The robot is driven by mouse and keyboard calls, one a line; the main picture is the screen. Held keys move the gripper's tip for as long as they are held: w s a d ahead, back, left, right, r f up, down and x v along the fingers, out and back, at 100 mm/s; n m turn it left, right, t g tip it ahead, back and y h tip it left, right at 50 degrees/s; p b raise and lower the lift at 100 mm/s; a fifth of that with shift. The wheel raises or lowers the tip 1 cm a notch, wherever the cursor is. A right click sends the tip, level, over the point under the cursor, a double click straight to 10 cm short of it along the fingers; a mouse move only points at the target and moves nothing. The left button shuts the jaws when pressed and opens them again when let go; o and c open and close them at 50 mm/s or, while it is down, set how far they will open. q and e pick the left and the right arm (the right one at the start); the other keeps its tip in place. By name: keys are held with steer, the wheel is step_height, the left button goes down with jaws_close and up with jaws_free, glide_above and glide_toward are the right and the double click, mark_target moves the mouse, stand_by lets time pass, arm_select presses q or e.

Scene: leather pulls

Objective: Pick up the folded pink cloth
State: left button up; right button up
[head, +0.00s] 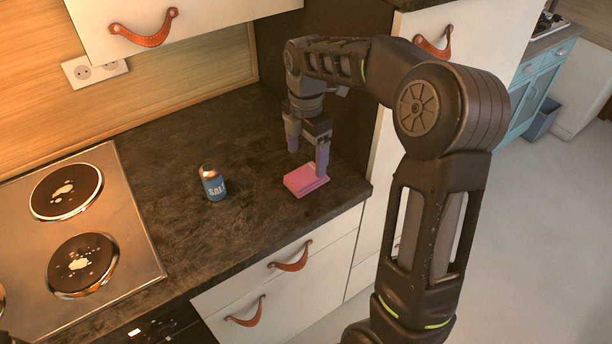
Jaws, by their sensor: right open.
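The folded pink cloth (302,181) lies flat on the dark countertop near its front right edge. My right gripper (307,162) is open and points down at the cloth. One finger is behind the cloth, and the other is in front of its right part, hiding a little of it. I cannot tell whether either finger touches the cloth.
A salt shaker (213,186) with a blue label stands on the countertop (240,250) left of the cloth. A hob (80,230) with round plates is at the left. White drawers with leather pulls (291,258) are below. A tall cabinet is close behind my right arm.

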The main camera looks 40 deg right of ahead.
mark_target(307, 173)
steer(key=shift+f, duration=0.4)
steer(key=shift+f, duration=0.1)
step_height(307, 173, down, 5)
steer(key=shift+f+p, duration=0.1)
steer(key=shift+p, duration=0.65)
steer(key=shift+c, duration=0.6)
steer(key=c, duration=1.3)
